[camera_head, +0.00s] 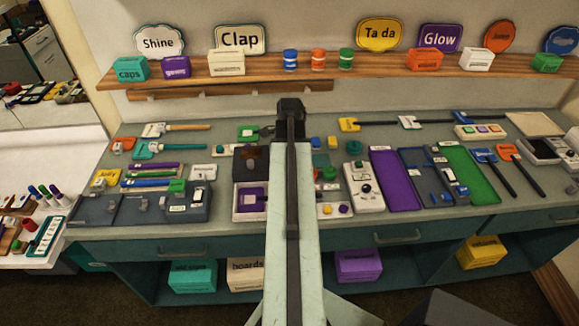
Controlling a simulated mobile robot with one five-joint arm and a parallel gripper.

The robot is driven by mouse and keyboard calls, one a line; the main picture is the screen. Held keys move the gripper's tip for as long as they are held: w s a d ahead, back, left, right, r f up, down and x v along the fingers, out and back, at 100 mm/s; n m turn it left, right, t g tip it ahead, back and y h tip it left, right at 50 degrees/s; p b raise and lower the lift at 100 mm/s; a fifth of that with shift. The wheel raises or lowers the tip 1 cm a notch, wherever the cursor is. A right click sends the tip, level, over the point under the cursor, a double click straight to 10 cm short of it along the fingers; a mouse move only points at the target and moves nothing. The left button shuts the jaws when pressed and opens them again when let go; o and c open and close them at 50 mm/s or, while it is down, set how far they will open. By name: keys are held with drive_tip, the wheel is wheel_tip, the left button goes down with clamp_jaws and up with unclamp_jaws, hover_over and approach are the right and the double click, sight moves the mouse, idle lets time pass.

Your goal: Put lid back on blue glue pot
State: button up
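A small blue pot (290,60) with a white band stands upright on the wooden wall shelf, beside an orange pot (318,60) and a green pot (346,60). I cannot tell from here whether it is the glue pot or whether its top is covered. A small blue piece (316,143) lies on the counter just right of my arm; it is too small to tell whether it is a lid. My arm reaches up the middle of the picture to a dark end (291,108) below the shelf. The fingers cannot be made out, and the arm hides part of the counter.
The counter is crowded with tools, trays and small blocks, including a purple tray (397,180) and a green tray (468,174). The shelf (200,75) also bears several labelled boxes. Signs hang above it. Boxes stand in the bays below the counter.

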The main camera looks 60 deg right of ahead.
drive_tip(key=shift+f, duration=0.15)
idle(0.4)
drive_tip(key=o, duration=1.9)
wheel_tip(320, 180, up, 7)
drive_tip(key=p, duration=0.7)
clamp_jaws()
